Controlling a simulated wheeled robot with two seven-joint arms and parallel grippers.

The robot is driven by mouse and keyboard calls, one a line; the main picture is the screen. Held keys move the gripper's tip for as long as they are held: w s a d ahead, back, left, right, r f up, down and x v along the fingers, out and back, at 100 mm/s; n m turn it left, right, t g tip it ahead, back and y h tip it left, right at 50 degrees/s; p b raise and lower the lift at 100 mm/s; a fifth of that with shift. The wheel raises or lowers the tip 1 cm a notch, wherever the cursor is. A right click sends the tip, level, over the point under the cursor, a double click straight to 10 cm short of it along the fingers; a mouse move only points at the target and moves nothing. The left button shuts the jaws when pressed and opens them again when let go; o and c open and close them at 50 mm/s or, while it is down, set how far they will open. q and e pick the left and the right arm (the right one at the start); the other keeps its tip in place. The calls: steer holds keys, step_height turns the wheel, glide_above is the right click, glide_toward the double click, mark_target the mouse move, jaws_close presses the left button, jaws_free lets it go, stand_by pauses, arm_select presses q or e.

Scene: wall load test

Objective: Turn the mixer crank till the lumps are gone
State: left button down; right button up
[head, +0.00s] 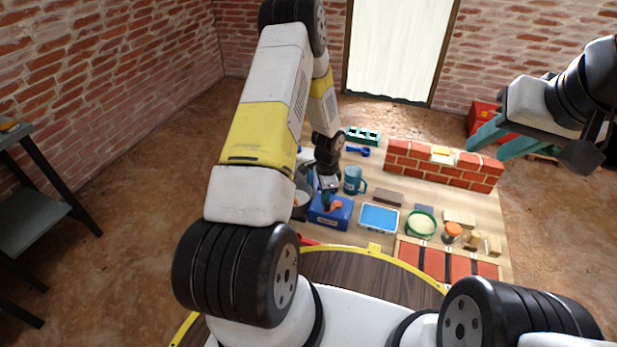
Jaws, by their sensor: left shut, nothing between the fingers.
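The mixer is a blue box (331,213) with a white label, near the left side of the wooden table. An orange crank part (336,206) shows at its top. A grey bowl (302,200) sits just left of the box, partly hidden behind my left arm, so its contents and any lumps cannot be made out. My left gripper (326,197) points down just over the box, close to the crank. It is shut with nothing held; whether it touches the crank is unclear. My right gripper (503,140) is raised at the upper right, its teal fingers apart and empty.
A teal mug (354,180), blue tray (380,218), green-rimmed bowl (421,223), orange-lidded jar (452,231) and wooden blocks stand right of the mixer. A small brick wall (445,164) stands behind. A dark shelf (38,210) is at far left.

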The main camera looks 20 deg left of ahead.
arm_select(q)
steer(key=shift+r, duration=0.1)
step_height(320, 180, up, 7)
stand_by(0.7)
stand_by(0.4)
steer(key=s+r+n+t, duration=0.1)
steer(key=s+r+n, duration=0.2)
steer(key=r, duration=0.9)
steer(key=s+r+n+t, duration=0.2)
steer(key=r, duration=1.1)
steer(key=s+d+r+n+t+h, duration=0.1)
steer(key=s+r+n, duration=0.2)
steer(key=s+r, duration=0.4)
steer(key=s+d+r+n+t+h, duration=0.1)
steer(key=s+r, duration=0.5)
steer(key=s, duration=0.6)
steer(key=shift+s+r+n+t, duration=0.15)
steer(key=shift+r+n+t, duration=0.35)
steer(key=shift+n, duration=0.9)
steer(key=shift+f, duration=0.1)
